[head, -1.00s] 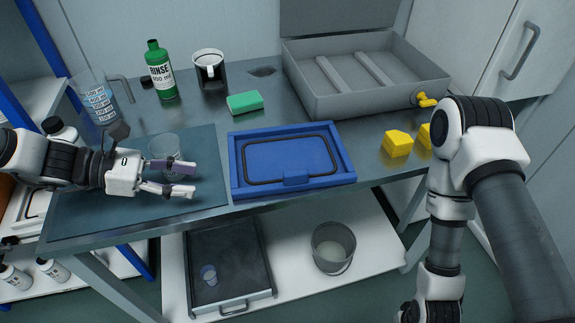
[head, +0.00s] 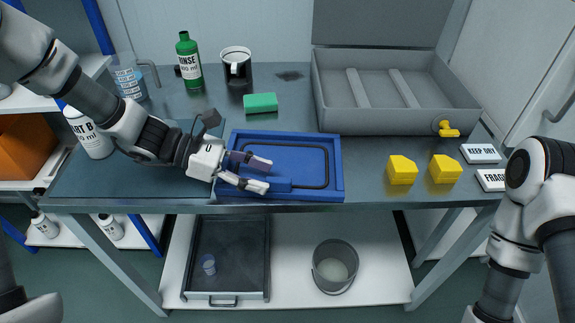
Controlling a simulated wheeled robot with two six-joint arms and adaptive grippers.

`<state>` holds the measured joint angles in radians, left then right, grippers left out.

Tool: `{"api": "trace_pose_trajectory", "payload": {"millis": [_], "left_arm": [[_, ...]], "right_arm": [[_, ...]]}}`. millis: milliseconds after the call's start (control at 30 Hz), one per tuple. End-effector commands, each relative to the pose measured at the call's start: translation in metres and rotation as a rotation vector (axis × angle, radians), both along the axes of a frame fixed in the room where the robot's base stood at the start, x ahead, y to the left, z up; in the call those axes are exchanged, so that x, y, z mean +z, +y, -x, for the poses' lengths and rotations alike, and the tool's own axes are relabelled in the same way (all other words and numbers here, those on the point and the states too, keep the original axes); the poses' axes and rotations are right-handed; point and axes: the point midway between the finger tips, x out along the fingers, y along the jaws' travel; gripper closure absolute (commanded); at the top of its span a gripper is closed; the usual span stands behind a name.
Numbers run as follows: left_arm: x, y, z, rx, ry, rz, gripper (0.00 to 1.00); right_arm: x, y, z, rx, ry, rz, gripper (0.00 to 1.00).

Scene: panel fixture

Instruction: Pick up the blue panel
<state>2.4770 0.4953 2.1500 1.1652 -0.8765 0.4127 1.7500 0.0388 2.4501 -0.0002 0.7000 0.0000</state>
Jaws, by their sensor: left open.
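The blue panel (head: 312,191) lies flat near the front edge of the table. It has a raised rim, a black seal loop and a tab at its front side. My left gripper (head: 264,174) is open, with its two fingers over the left part of the panel, close to the tab. Whether the fingers touch the panel I cannot tell. The gripper hides part of the panel's left side. My right arm shows at the right edge of the head view, but its gripper is out of view.
A grey tank (head: 400,122) with a yellow tap stands at the back right. Two yellow blocks (head: 402,170) sit right of the panel. Behind it are a green sponge (head: 260,102), a dark mug (head: 236,70) and a green bottle (head: 188,62). A bucket (head: 335,266) stands on the lower shelf.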

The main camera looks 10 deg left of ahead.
Motion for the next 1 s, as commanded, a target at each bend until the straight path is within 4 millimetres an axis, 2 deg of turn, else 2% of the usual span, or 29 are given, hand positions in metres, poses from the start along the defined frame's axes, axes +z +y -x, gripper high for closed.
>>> {"api": "trace_pose_trajectory", "payload": {"millis": [167, 300, 533, 667, 1000], "left_arm": [[-0.016, -0.028, -0.001, -0.006, 0.003, -0.007, 0.54], [-0.020, -0.044, -0.004, -0.003, 0.001, -0.003, 0.54], [-0.019, -0.046, -0.006, 0.000, -0.001, 0.000, 0.54], [-0.019, -0.046, -0.006, 0.000, -0.001, 0.000, 1.00], [-0.019, -0.046, -0.006, -0.001, -0.002, -0.001, 1.00]], "right_arm": [[-0.010, 0.000, 0.000, -0.001, 0.000, 0.000, 0.60], [-0.013, 0.000, 0.000, -0.001, 0.000, 0.000, 0.60], [-0.012, 0.000, 0.000, -0.001, 0.000, 0.000, 0.60], [-0.012, 0.000, 0.000, -0.001, 0.000, 0.000, 0.60], [-0.012, 0.000, 0.000, -0.001, 0.000, 0.000, 0.60]]}}
